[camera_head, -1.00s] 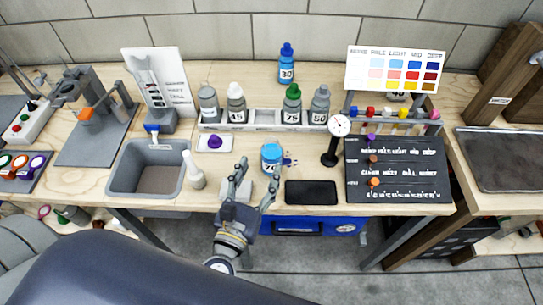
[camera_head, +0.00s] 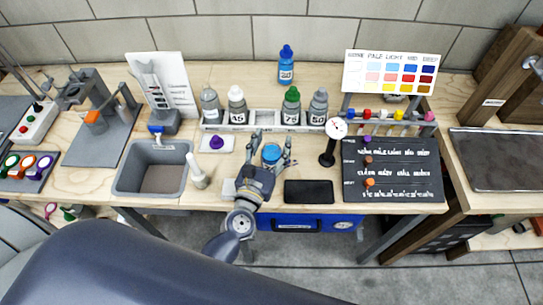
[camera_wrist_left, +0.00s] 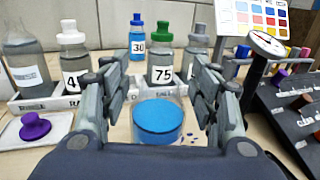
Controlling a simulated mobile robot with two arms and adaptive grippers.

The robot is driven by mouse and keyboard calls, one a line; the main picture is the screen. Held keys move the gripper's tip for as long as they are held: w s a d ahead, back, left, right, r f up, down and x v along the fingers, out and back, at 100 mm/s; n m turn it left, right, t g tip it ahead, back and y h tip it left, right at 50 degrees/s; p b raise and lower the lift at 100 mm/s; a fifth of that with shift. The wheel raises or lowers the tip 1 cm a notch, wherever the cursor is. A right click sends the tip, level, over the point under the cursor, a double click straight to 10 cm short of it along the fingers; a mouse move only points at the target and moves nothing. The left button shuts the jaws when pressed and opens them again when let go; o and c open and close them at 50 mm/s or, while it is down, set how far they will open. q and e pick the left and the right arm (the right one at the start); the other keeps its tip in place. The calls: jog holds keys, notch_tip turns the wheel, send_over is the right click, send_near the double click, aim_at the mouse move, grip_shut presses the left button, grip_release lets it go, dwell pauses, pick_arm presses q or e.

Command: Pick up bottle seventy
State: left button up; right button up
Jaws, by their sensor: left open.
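The bottle with blue contents (camera_head: 271,153) stands uncapped near the front of the bench; its number label is hidden now. My left gripper (camera_head: 272,147) is open, with one finger on each side of this bottle. In the left wrist view, the round blue top of the bottle (camera_wrist_left: 158,118) lies between the spread fingers (camera_wrist_left: 160,108), with a gap visible on each side. The bottle's lower part is hidden by my gripper. My right gripper is not in view.
A rack (camera_head: 243,126) with several bottles, including green-capped 75 (camera_head: 291,103), stands just behind. Bottle 30 (camera_head: 286,67) is farther back. A dial gauge (camera_head: 334,135) and black slab (camera_head: 309,191) are to the right. A white squeeze bottle (camera_head: 198,172) and sink (camera_head: 152,171) are left.

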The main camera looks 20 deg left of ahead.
pick_arm(q)
grip_shut()
jog(key=shift+r, duration=0.1)
dwell(0.3)
